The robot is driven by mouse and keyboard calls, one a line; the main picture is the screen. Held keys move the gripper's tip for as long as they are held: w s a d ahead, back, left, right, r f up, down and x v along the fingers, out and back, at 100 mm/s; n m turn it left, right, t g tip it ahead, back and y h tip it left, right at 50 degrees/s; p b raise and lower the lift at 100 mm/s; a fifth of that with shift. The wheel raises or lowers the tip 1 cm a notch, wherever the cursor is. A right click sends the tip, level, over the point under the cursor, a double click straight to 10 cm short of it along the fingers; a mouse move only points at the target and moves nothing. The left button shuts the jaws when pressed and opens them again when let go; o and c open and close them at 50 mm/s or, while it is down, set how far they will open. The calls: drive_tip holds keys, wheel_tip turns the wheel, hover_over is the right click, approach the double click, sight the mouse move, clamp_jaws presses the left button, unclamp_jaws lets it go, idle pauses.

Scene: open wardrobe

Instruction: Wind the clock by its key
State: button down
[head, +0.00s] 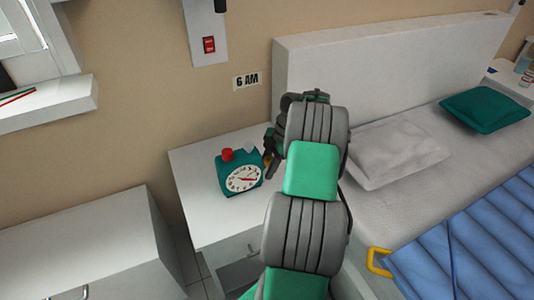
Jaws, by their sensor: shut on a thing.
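The teal clock (228,184) stands on the white nightstand (198,228), with a round white dial and a red knob (227,155) on top. My gripper (268,168) is at the clock's right side. It is shut on a small yellowish piece (267,160) that looks like the key, mostly hidden by the fingers. My arm covers the area to the right of the clock.
A bed with a grey headboard (300,62), pillow (398,152) and blue blanket (470,235) is to the right. A wall plate with a red switch (209,45) and a "6 AM" sign (247,80) are above the nightstand. A white cabinet (85,245) stands at lower left.

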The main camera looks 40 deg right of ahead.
drive_tip(key=shift+s+a+r+m+g+y+p, duration=0.2)
drive_tip(key=shift+g+p, duration=0.55)
drive_tip(key=shift+p, duration=1.45)
drive_tip(key=shift+s+r+m+g+y+p, duration=0.2)
drive_tip(key=shift+g+p, duration=0.55)
drive_tip(key=shift+p, duration=1.4)
drive_tip(key=shift+f+g+y+p, duration=0.15)
drive_tip(key=shift+g+y+p, duration=0.15)
drive_tip(key=shift+p, duration=0.55)
drive_tip(key=shift+s+f+p, duration=0.1)
drive_tip(key=shift+f+p, duration=0.1)
drive_tip(key=shift+p, duration=0.5)
drive_tip(key=c, duration=0.9)
unclamp_jaws()
drive_tip(key=shift+c, duration=0.2)
